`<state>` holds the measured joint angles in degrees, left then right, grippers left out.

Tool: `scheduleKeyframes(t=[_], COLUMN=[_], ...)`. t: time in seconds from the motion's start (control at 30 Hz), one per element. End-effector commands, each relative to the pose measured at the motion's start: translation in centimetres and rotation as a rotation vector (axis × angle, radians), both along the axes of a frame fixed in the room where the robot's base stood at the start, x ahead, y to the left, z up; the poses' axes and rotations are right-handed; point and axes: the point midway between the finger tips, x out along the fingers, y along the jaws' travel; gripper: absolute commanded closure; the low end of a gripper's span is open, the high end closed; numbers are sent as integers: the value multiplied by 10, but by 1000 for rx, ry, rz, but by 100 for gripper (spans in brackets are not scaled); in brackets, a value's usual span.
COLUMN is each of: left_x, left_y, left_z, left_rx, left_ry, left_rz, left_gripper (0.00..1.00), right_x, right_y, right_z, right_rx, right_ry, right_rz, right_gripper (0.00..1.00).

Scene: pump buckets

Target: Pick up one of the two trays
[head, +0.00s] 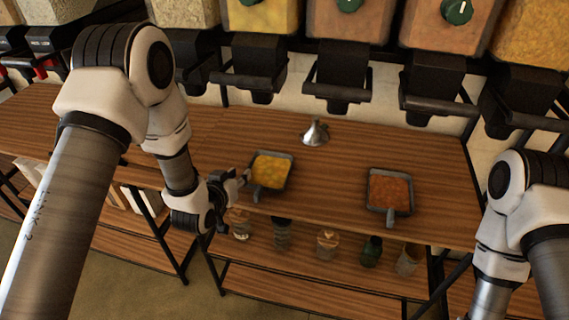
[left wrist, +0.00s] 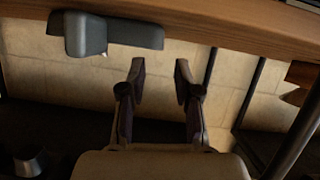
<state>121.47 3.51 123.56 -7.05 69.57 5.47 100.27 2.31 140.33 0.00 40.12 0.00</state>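Two dark grey trays with handles sit on the wooden counter in the head view. The left tray (head: 257,193) holds yellow contents, and the right tray (head: 390,215) holds reddish-orange contents. Both handles point toward the counter's front edge. My left gripper (head: 243,178) is just left of the yellow tray's handle; contact cannot be made out there. In the left wrist view the left gripper (left wrist: 160,72) is open with nothing between its fingers. A grey tray (left wrist: 130,33) with its handle shows beyond the fingertips, to the upper left, apart from them. My right gripper is out of view.
A metal funnel (head: 314,133) stands on the wooden counter (head: 335,185) behind and between the trays. Black dispensers (head: 338,85) hang over the counter's back. Several jars (head: 327,243) stand on the lower shelf. The counter between the trays is clear.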

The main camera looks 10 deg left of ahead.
Motion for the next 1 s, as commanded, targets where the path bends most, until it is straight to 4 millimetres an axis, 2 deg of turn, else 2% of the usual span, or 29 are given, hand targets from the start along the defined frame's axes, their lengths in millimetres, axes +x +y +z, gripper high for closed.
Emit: scheduleKeyframes(t=[0.37, 0.5, 0.7, 0.73, 0.8, 0.83, 1.0], left_x=[50, 68, 70, 70, 70, 70, 70], left_y=[-5, -7, -7, -7, -7, -7, -7], left_z=[-17, -28, -30, -30, -30, -30, -30], left_rx=[1, 0, 0, 0, 0, 0, 0], left_ry=[-2, -2, 0, 0, 0, 0, 0], left_rz=[0, 0, 0, 0, 0, 0, 0], left_gripper=[68, 68, 68, 71, 96, 100, 100], right_x=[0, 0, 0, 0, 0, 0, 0], right_y=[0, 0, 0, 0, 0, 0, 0], right_z=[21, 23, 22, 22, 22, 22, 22], right_rx=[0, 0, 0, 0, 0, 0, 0], right_ry=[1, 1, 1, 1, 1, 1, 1], right_rz=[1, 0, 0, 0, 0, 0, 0], right_gripper=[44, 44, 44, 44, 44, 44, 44])
